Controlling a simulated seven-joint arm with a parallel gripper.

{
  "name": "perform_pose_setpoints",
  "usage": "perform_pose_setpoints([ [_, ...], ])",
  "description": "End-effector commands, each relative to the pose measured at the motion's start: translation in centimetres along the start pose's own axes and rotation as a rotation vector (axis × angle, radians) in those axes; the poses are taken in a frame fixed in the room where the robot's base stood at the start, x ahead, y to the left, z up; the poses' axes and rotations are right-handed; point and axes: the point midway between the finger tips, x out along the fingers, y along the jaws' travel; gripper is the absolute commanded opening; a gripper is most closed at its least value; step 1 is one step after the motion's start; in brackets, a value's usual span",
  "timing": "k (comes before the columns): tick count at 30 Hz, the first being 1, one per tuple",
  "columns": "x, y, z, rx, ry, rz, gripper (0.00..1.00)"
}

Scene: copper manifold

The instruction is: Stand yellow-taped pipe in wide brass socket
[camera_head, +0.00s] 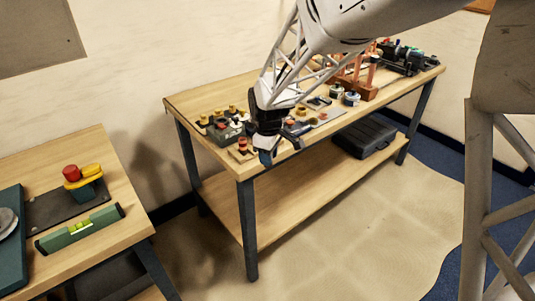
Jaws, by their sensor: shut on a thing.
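My gripper (266,157) is dark and points down over the front-left edge of the long workbench (185,97). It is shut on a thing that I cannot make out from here. I cannot pick out the yellow-taped pipe. A copper manifold (368,93) with upright pipes stands on the bench, to the right of my gripper and partly behind my arm. Small brass-coloured fittings (232,109) stand in a group to the left of my gripper, and another brass-coloured piece (301,110) is to its right. Which one is the wide socket is too small to tell.
A small block with a red-topped part (242,146) is close left of my gripper. Small jars (351,98) and a dark vise-like tool (405,57) are farther right. A black case (364,138) lies on the lower shelf. A side table holds a green level (80,229).

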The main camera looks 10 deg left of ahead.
Motion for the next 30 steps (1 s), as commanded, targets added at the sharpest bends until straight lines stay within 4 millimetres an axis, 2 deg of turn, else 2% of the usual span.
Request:
perform_pose_setpoints([
  [20, -0.1, 0.3, -0.2, 0.0, 0.0, 0.0, 0.06],
  [26, -0.4, 1.9, -1.0, 0.001, 0.0, 0.0, 0.06],
  [30, -1.0, 3.9, -2.0, 0.001, 0.0, 0.0, 0.06],
])
